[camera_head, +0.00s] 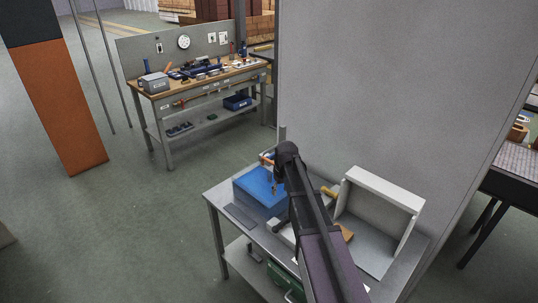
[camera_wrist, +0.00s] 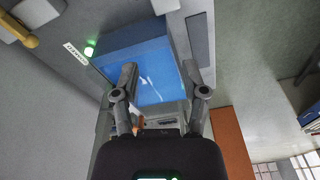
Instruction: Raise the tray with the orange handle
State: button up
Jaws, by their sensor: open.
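No tray with an orange handle shows clearly. A small orange piece (camera_head: 267,157) sits at the back edge of the bench, beside a blue-topped box (camera_head: 258,186), and is partly hidden by my arm. In the wrist view an orange bit (camera_wrist: 139,126) shows low between my fingers, mostly hidden by them. The blue box (camera_wrist: 150,65) lies beyond the fingertips. My gripper (camera_wrist: 160,75) is open, with its two fingers apart and nothing held. In the head view my gripper (camera_head: 277,187) hangs above the blue box; I cannot tell whether it touches.
A white open-fronted box (camera_head: 384,200) stands on the right of the grey bench (camera_head: 218,197). A yellow-orange handle (camera_head: 330,192) lies beside it. A dark flat strip (camera_head: 240,216) lies at the bench's left. A grey wall (camera_head: 400,90) rises behind.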

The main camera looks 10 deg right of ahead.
jog(key=w+r+n+g+p, duration=0.1)
jog(key=w+r+p, duration=0.2)
jog(key=w, duration=0.5)
jog(key=w+d+r+n+g+p, duration=0.1)
jog(key=w+r+p, duration=0.3)
jog(key=w, duration=0.4)
jog(key=w+r+n+y+p, duration=0.1)
jog(key=w+r+p, duration=0.2)
jog(key=w, duration=0.6)
jog(key=shift+d+r+g, duration=0.35)
jog(key=shift+r+g, duration=0.05)
jog(key=shift+r, duration=0.35)
jog(key=shift+s+f, duration=0.1)
jog(key=shift+f, duration=0.05)
jog(key=f+b, duration=0.4)
jog(key=s+a+f+b, duration=0.1)
jog(key=f+b, duration=0.4)
jog(key=a+f+b, duration=0.1)
jog(key=f+b, duration=0.3)
jog(key=shift+s+a+f, duration=0.1)
jog(key=shift+s+f, duration=0.05)
jog(key=shift+s, duration=0.15)
jog(key=shift+c, duration=0.2)
grip_shut()
